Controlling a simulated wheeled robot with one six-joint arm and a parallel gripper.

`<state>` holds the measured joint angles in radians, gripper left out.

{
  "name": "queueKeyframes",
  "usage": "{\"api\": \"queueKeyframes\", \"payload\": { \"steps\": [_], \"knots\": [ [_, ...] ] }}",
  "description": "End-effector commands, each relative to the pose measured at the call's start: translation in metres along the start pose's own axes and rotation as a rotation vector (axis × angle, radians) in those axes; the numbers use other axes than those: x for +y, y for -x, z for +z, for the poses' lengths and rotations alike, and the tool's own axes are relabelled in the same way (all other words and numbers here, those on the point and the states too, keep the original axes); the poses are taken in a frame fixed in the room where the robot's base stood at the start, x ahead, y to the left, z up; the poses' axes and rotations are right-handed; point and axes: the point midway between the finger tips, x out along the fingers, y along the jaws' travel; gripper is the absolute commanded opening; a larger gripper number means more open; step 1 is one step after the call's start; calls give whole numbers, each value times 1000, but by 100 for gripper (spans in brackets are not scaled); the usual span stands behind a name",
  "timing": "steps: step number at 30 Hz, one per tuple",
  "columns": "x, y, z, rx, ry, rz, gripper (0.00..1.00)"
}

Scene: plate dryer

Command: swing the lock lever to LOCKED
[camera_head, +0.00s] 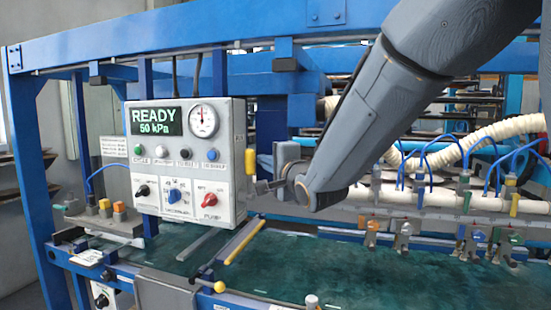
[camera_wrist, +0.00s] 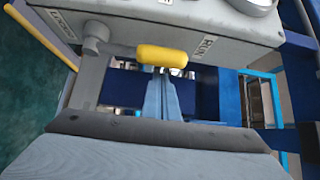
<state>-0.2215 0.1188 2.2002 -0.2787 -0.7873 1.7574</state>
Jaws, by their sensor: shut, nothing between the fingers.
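The lock lever's yellow grip (camera_head: 249,165) stands upright on the right side of the control box (camera_head: 190,165). In the wrist view the yellow grip (camera_wrist: 162,55) extends from a grey pivot (camera_wrist: 93,35) toward the RUN label (camera_wrist: 208,47). A label that appears to read LOCKED (camera_wrist: 62,22) is on the other side of the pivot. My gripper (camera_head: 262,187) is close to the box's right side, just below the grip. In the wrist view the narrow fingers of my gripper (camera_wrist: 164,72) are shut and empty, with their tips by the grip; whether they touch it is unclear.
The box's front has a READY 50 kPa display (camera_head: 157,121), a gauge (camera_head: 203,121), buttons and knobs. A yellow bar (camera_head: 243,243) lies over the green bed (camera_head: 320,265) below. White hoses (camera_head: 455,150) and suction cups are at the right. Blue frame beams (camera_head: 150,45) run behind and above.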

Motion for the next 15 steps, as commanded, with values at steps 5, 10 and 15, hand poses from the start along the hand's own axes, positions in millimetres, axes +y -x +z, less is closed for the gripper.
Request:
{"api": "queueKeyframes", "payload": {
  "steps": [5, 10, 15],
  "knots": [
    [1, 4, 11, 1, -1, 2, 0],
    [1, 5, 12, 2, 0, 2, 0],
    [1, 5, 12, 2, 0, 2, 0]
  ]
}}
